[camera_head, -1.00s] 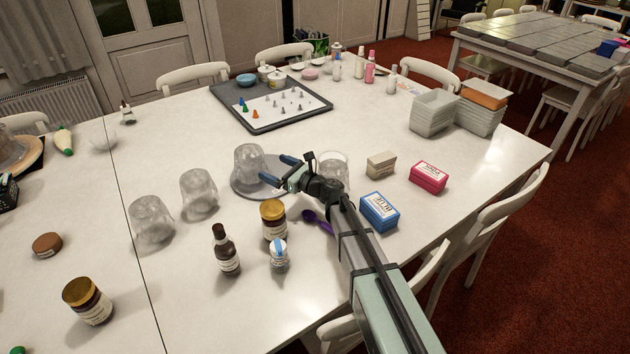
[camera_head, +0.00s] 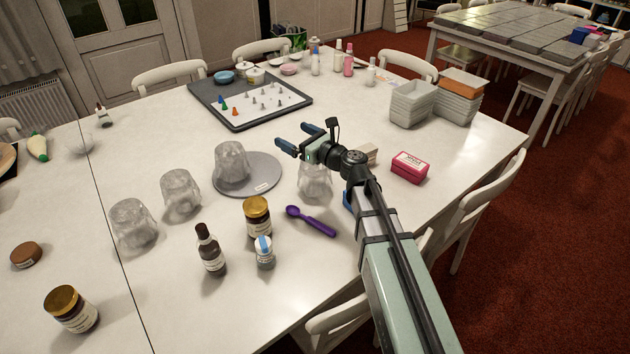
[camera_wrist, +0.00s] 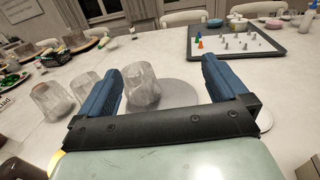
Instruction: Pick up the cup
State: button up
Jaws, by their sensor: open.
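Several clear, ribbed cups stand upside down or upright, I cannot tell which. One cup (camera_head: 231,163) is on the grey round turntable (camera_head: 266,178); two more, a middle cup (camera_head: 181,196) and a left cup (camera_head: 133,224), stand on the table to its left. A fourth cup (camera_head: 315,184) is partly hidden beneath my wrist. My gripper (camera_head: 297,138) is open and empty, up and to the right of the turntable cup, apart from it. In the wrist view, the turntable cup (camera_wrist: 141,88) appears between the blue fingers, beyond them, nearer the left one.
A game tray (camera_head: 291,113) is behind. A red box (camera_head: 410,167) and stacked containers (camera_head: 413,103) are at right.

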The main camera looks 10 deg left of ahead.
aim_at(324, 173)
jog(key=s+d+m+t+h, duration=0.2)
jog(key=s+d+t, duration=0.1)
jog(key=d, duration=0.8)
jog(key=f, duration=0.8)
jog(key=w+f, duration=0.1)
jog(key=f, duration=0.4)
jog(key=shift+a, duration=0.35)
jog(key=shift+x, duration=3.8)
jog(key=shift+s+f, duration=0.1)
jog(key=shift+f, duration=0.05)
jog(key=c, duration=1.2)
jog(key=shift+c, duration=0.3)
